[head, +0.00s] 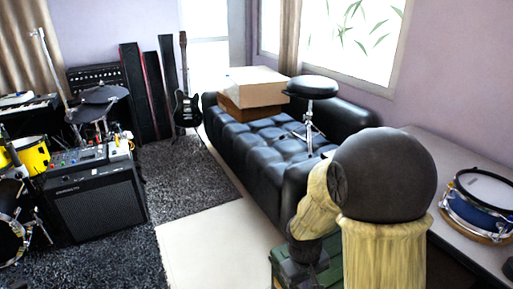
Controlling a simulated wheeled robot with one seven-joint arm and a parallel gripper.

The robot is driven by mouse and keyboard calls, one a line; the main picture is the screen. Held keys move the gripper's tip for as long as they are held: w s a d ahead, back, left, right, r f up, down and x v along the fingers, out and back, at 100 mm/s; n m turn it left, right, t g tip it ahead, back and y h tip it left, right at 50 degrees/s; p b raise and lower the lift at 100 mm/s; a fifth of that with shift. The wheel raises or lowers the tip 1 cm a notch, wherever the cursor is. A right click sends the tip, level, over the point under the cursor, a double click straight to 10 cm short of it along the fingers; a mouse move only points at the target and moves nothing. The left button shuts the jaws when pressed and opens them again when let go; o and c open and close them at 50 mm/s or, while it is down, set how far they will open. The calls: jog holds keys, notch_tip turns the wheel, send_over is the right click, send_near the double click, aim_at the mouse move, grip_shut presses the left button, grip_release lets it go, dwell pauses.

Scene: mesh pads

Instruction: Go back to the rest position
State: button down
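My arm shows at the lower right in the head view, as a large black rounded joint with yellowish, wood-like links. One link runs down out of the picture, and another bends down to the left to a dark part. My gripper's fingers are not visible, so nothing shows of what they may hold.
A black tufted couch (262,152) carries boxes (254,86) and a round stool (312,88). A table (455,152) with a blue drum (478,205) is at right. A green box (334,272) lies below my arm. Left are an amplifier (98,208) and a guitar (187,108). Pale floor (205,245) is clear.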

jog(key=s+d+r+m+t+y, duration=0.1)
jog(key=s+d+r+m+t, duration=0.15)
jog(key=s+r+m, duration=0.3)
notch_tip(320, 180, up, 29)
jog(key=p, duration=2.8)
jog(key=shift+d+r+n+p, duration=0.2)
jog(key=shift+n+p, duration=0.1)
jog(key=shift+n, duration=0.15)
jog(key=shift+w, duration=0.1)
